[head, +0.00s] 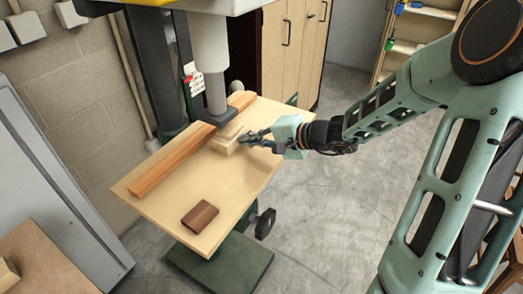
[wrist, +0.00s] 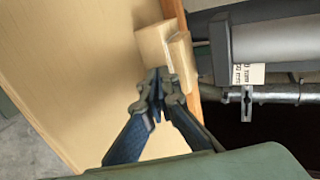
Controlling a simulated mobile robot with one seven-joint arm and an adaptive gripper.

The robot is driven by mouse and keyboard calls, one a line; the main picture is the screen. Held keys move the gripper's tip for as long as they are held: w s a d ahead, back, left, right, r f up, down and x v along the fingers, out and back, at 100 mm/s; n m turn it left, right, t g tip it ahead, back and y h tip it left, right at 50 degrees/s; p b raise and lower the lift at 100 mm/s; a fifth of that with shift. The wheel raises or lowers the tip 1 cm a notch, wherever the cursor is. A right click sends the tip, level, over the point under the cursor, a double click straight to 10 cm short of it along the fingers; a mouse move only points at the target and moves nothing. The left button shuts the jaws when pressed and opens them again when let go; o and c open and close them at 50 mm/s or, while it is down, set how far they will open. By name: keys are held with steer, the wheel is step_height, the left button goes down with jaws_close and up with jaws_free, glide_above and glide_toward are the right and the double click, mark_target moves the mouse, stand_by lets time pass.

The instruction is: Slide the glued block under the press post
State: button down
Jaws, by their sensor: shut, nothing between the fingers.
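The glued block (head: 226,141) is pale wood and lies on the press table, beside the long wooden fence. In the wrist view it shows as pale pieces set against each other (wrist: 153,46). The press post (head: 213,85) is a grey column with a dark foot (head: 219,117) over the fence side of the block. Whether the block is fully beneath the foot cannot be told. My gripper (head: 243,138) is shut and empty at the block's right side. In the wrist view its fingertips (wrist: 157,82) are close to the block; contact is unclear.
The wooden fence (head: 160,178) runs diagonally along the table (head: 165,213). A brown block (head: 200,214) lies near the table's front corner. A crank handle (head: 265,223) sticks out below the right edge. The table between the brown block and glued block is clear.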

steer(key=shift+w+a+b, duration=0.7)
steer(key=shift+w+a, duration=0.1)
steer(key=shift+a, duration=0.35)
steer(key=shift+s+d+r, duration=0.15)
steer(key=shift+s+d, duration=0.75)
steer(key=shift+d, duration=0.35)
steer(key=shift+s+d+r, duration=0.2)
steer(key=shift+s+d, duration=0.7)
steer(key=shift+d, duration=0.3)
steer(key=shift+s+d+r, duration=0.15)
steer(key=shift+s+d, duration=0.75)
steer(key=shift+d, duration=0.35)
